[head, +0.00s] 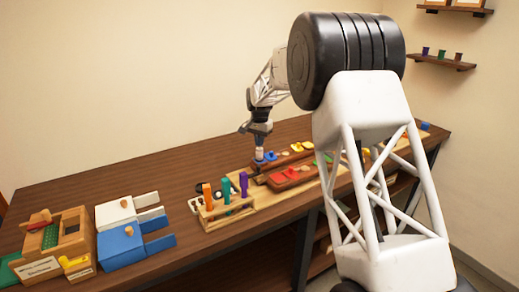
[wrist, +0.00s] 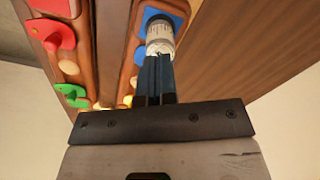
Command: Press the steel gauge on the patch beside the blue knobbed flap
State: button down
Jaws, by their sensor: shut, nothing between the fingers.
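My gripper (head: 259,145) is shut, reaching down over the far board. In the wrist view its dark blue fingers (wrist: 159,72) lie together. The steel gauge (wrist: 160,34), a pale banded cylinder with dark markings, is directly beyond the fingertips, not between them; contact with them cannot be told. In the head view the gauge (head: 259,154) shows as a small pale cylinder under the gripper. The blue flap (head: 270,156) is right beside it on the board; blue also shows around the gauge in the wrist view (wrist: 150,14). The patch beside the flap is hidden or cannot be made out.
A near board carries red (head: 284,174) and green flaps. Yellow flaps (head: 301,147) lie farther along the far board. A wooden rack (head: 228,210) with orange, green and purple handles stands in front. Blue-white boxes (head: 121,245) and a wooden box (head: 58,240) stand left.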

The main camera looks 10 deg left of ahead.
aim_at(260, 149)
jog(key=shift+r, duration=2.25)
jog(key=shift+d, duration=0.1)
jog(key=shift+s+d+r, duration=0.1)
jog(key=shift+d+r, duration=0.05)
jog(key=shift+r, duration=0.05)
jog(key=s+d+r, duration=0.5)
jog(key=s+d, duration=0.4)
jog(key=s+d+r+n+t, duration=0.1)
jog(key=s+d+r, duration=0.4)
jog(key=s+d, duration=0.35)
jog(key=s+d+r, duration=0.4)
jog(key=s+d, duration=0.4)
jog(key=d, duration=0.2)
jog(key=s+d+f, duration=0.2)
jog(key=s+d, duration=0.3)
jog(key=s, duration=0.6)
jog(key=s+d+f+n+t, duration=0.1)
jog(key=s+d+f, duration=0.2)
jog(key=s, duration=0.9)
jog(key=s+d+f, duration=0.2)
jog(key=s+d, duration=0.5)
jog(key=s, duration=0.5)
jog(key=shift+s+f+n+t, duration=0.2)
jog(key=shift+f+n+t, duration=0.1)
jog(key=shift+n, duration=0.1)
